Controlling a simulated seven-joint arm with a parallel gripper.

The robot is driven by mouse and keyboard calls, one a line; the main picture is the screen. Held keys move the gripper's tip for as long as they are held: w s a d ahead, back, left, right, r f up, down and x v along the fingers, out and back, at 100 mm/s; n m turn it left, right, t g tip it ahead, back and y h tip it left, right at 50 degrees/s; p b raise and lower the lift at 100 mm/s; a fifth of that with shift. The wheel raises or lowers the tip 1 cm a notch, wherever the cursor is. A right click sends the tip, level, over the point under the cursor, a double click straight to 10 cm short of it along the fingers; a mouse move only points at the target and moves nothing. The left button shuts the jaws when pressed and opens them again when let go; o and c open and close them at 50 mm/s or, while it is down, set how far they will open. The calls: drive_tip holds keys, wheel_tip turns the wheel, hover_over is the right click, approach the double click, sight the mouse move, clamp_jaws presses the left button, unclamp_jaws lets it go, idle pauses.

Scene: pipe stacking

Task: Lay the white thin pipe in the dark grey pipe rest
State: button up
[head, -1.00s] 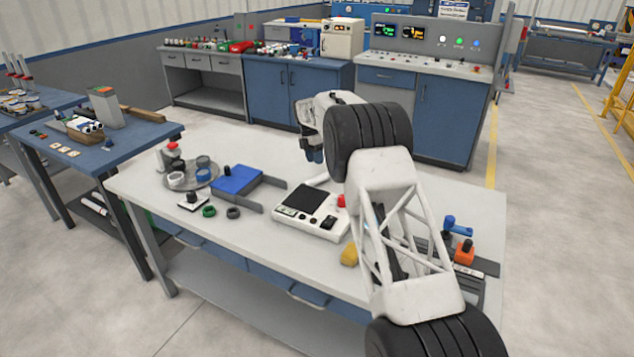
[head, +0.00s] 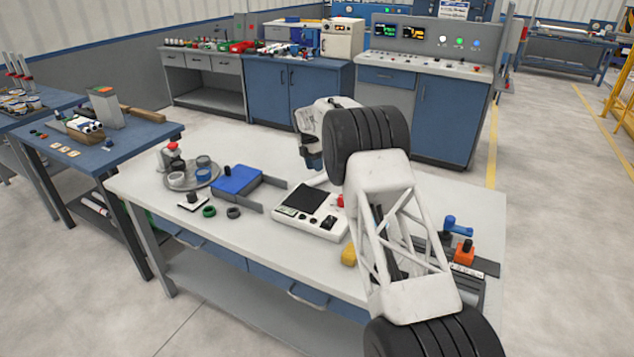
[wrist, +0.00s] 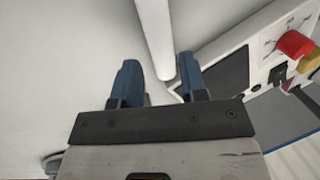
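My gripper (wrist: 158,76) is open in the wrist view, its two blue fingers apart. The white thin pipe (wrist: 154,35) runs from the top edge of that view down to an end near the gap between the fingertips. No grip on it shows. In the head view my gripper (head: 311,160) is just above the table, behind the white scale, and a short piece of the pipe (head: 319,180) shows below it. My arm hides the rest of the pipe. I cannot pick out the dark grey pipe rest for sure; dark grey parts (head: 484,266) show at the table's right end, partly behind my arm.
The white scale (head: 327,228) with a dark plate and red button stands close beside the pipe; it also shows in the wrist view (wrist: 258,50). A blue block (head: 236,180), rings, a round tray (head: 183,187), a yellow piece (head: 348,255) and an orange block (head: 464,251) are on the table.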

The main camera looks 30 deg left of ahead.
drive_tip(key=shift+f, duration=0.1)
drive_tip(key=shift+x, duration=2.5)
drive_tip(key=shift+c, duration=0.3)
clamp_jaws()
drive_tip(key=c, duration=0.6)
unclamp_jaws()
drive_tip(key=shift+c, duration=0.2)
drive_tip(key=shift+o, duration=0.2)
drive_tip(key=shift+f, duration=0.1)
drive_tip(key=shift+r, duration=5.1)
